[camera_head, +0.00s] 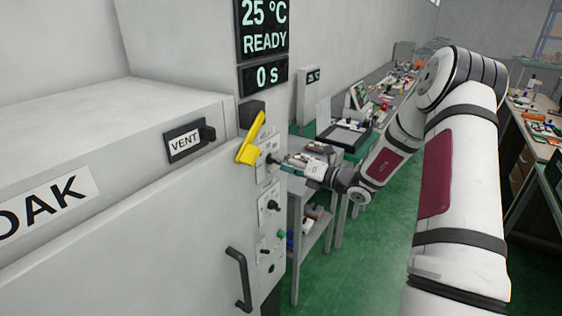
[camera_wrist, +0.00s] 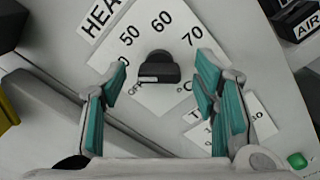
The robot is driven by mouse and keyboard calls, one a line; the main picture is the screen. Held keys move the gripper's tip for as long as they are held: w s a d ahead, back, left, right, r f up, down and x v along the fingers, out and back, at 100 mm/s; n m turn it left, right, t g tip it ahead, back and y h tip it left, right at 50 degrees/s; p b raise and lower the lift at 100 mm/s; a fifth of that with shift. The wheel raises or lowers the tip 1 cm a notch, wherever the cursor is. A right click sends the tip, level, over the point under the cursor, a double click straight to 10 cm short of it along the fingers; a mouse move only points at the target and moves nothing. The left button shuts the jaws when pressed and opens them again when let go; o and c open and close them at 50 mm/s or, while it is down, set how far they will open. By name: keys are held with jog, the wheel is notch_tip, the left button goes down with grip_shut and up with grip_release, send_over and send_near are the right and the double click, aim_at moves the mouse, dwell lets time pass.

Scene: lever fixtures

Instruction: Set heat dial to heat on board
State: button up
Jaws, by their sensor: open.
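The heat dial is a black knob (camera_wrist: 158,68) on a white scale plate in the wrist view, with 50, 60 and 70 above it and OFF at its lower left. A partly cut-off label beginning HEA (camera_wrist: 100,14) is at the top left. A pale mark shows on the knob's lower edge; which number the knob points at is unclear. My gripper (camera_wrist: 159,76) is open, its teal fingers on either side of the knob with visible gaps. In the head view my gripper (camera_head: 279,159) is close to the board's front (camera_head: 268,228), near the upper dial; its fingers partly hide it.
A yellow lever (camera_head: 250,140) sticks out just left of my gripper. Another black knob (camera_head: 273,207) and a green button (camera_wrist: 297,160) are lower on the board. A door handle (camera_head: 238,279) and a VENT switch (camera_head: 207,134) are on the cabinet. A grey cart stands behind.

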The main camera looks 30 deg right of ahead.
jog(key=v, duration=1)
jog(key=shift+s, duration=0.2)
jog(key=shift+d, duration=0.1)
